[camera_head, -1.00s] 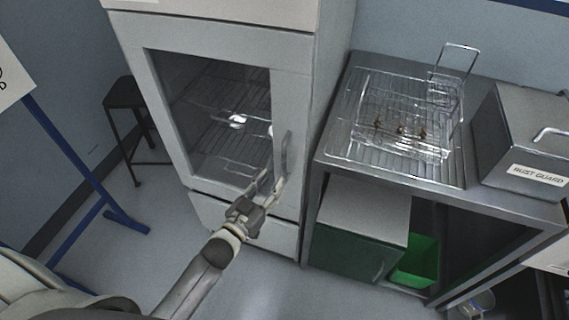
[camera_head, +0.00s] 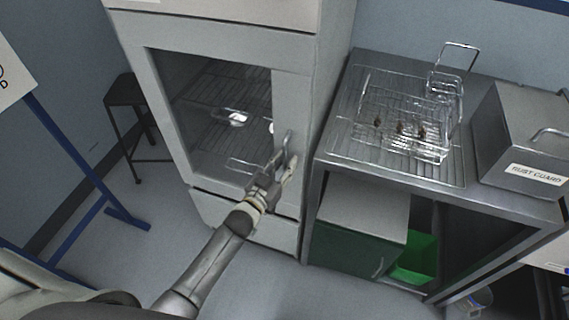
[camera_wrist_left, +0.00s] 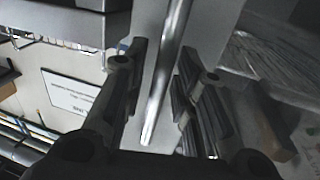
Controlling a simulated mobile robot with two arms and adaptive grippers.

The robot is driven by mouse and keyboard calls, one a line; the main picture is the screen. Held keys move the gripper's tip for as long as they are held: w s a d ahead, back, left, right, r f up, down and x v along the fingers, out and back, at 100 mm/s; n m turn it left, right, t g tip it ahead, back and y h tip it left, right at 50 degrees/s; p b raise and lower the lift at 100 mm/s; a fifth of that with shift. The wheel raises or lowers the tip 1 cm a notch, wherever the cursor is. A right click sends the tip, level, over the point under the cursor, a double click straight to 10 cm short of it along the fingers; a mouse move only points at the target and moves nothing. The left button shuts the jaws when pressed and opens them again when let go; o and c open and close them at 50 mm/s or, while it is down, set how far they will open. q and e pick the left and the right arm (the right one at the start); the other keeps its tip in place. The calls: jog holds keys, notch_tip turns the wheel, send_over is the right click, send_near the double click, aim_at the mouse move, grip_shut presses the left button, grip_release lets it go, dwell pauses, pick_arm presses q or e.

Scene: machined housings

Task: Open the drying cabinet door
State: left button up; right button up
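The drying cabinet door (camera_head: 288,105) is grey with a dark window (camera_head: 215,95) and looks shut. Its vertical bar handle (camera_head: 287,146) is on the right side of the door. My left gripper (camera_head: 284,163) is at the lower part of the handle. In the left wrist view the metal handle bar (camera_wrist_left: 165,75) runs between the two fingers of the left gripper (camera_wrist_left: 161,60). The fingers are open, with gaps visible on both sides of the bar. My right gripper is not in view.
A steel table (camera_head: 330,163) stands right of the cabinet, with a wire basket (camera_head: 440,125) and a rust guard box (camera_head: 520,140) on it. A green bin (camera_head: 417,262) is below. A dark stool (camera_head: 125,93) and blue stand (camera_head: 75,160) are left. Floor before the cabinet is clear.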

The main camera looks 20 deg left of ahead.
pick_arm(q)
grip_shut()
